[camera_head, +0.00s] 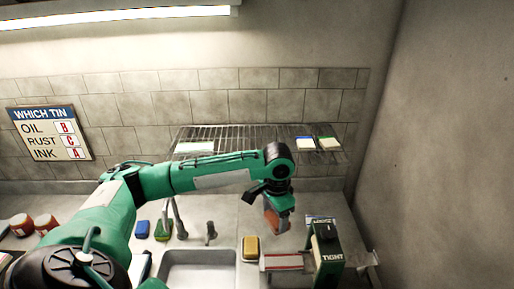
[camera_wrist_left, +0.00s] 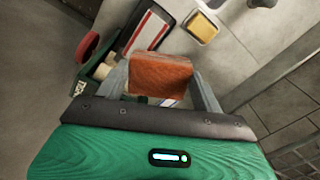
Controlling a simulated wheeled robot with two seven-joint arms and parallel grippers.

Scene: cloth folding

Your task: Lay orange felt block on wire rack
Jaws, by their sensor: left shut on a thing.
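My left gripper (camera_head: 277,212) hangs above the counter, right of centre in the head view, and is shut on the orange felt block (camera_wrist_left: 160,74). In the left wrist view the block sits between the two grey fingers, clear of the counter. The block also shows in the head view (camera_head: 272,220), partly hidden by the gripper. The wire rack (camera_head: 255,138) is mounted on the tiled wall, behind and above the gripper. My right gripper is not in view.
White-topped pieces lie on the rack at its left (camera_head: 194,147) and right (camera_head: 328,143); its middle is bare. A yellow sponge in a dish (camera_head: 250,247), a sink (camera_head: 197,270), a green box marked TIGHT (camera_head: 328,250) and a tap (camera_head: 211,232) stand below.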

